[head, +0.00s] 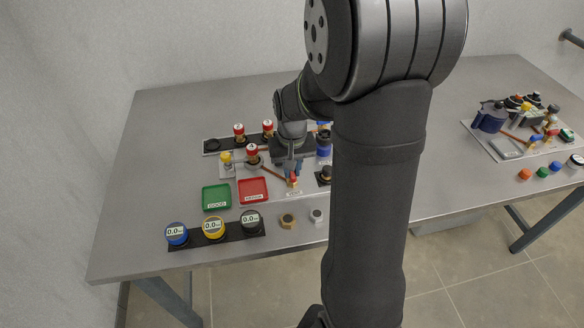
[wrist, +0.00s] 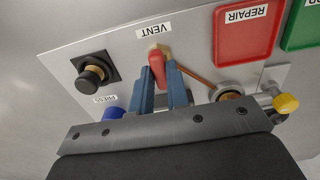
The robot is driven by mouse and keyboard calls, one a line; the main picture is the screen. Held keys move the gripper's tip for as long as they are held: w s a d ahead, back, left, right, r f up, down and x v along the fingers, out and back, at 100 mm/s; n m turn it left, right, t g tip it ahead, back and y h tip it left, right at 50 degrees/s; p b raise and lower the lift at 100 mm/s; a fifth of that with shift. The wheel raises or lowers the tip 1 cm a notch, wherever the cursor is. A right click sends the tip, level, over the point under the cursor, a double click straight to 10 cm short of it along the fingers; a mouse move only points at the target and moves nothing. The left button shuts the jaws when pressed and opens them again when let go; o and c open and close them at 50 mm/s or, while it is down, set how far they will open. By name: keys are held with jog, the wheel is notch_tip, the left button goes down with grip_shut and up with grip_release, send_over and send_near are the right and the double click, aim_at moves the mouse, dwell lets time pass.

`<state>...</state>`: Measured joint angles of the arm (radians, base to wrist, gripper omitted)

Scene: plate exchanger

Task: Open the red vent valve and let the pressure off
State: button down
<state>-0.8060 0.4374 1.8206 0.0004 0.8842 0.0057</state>
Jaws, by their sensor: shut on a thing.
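The red vent valve handle (wrist: 157,68) sits beside the VENT label (wrist: 153,30) on the pale panel, on a brass-coloured body. My gripper (wrist: 160,78) has its two blue fingers on either side of the red handle and is shut on it. In the head view my gripper (head: 292,172) reaches down at the panel, and the red vent valve (head: 293,181) shows just at its fingertips. Much of the panel to the right is hidden behind my arm in the head view.
A black knob (wrist: 91,78) stands near the PRESS label. The red REPAIR tray (head: 253,190) and green GOOD tray (head: 216,197) lie left of the valve. Gauges (head: 213,228) reading 0.0 stand in front. A yellow-capped valve (wrist: 286,103) is close by. The table's left side is clear.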

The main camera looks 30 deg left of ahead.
jog(key=c, duration=1.4)
grip_release()
notch_tip(320, 180, up, 18)
jog(key=shift+f, duration=0.25)
jog(key=shift+f, duration=0.1)
notch_tip(320, 180, down, 17)
jog(key=shift+f, duration=0.2)
jog(key=shift+r, duration=0.15)
